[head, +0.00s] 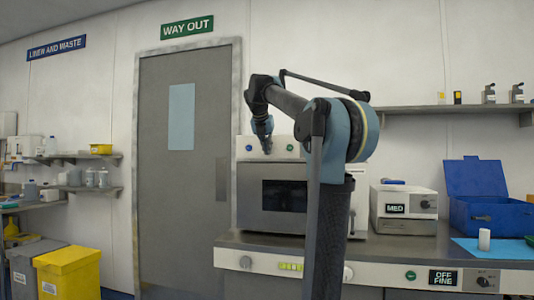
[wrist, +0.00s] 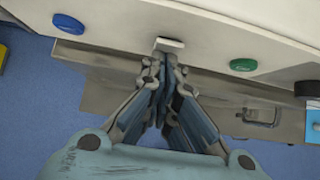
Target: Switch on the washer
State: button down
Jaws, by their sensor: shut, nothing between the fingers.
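A grey box-shaped machine (head: 243,196) with a dark window stands on the counter; it looks like the washer, but I read no label on it. Its pale top panel (wrist: 205,38) carries a blue button (wrist: 68,24) at left, a green button (wrist: 243,64) at right and a small pale tab (wrist: 170,43) between them. My gripper (wrist: 165,62) is shut and empty, its fingertips right at the tab. I cannot tell whether they touch it. In the head view my gripper (head: 267,147) is in front of the panel, between the blue and green buttons.
A box marked MED (head: 404,193) and an open blue case (head: 478,203) stand to the right. The counter front has a green button (head: 410,275), a display (head: 443,278) and a knob (head: 483,282). A yellow bin (head: 70,275) stands at lower left.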

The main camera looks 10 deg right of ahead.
jog(key=shift+r, duration=0.4)
jog(key=shift+s, duration=0.1)
jog(key=s+f+v, duration=0.1)
jog(key=v, duration=1.1)
jog(key=shift+s+a, duration=0.35)
jog(key=shift+s, duration=0.05)
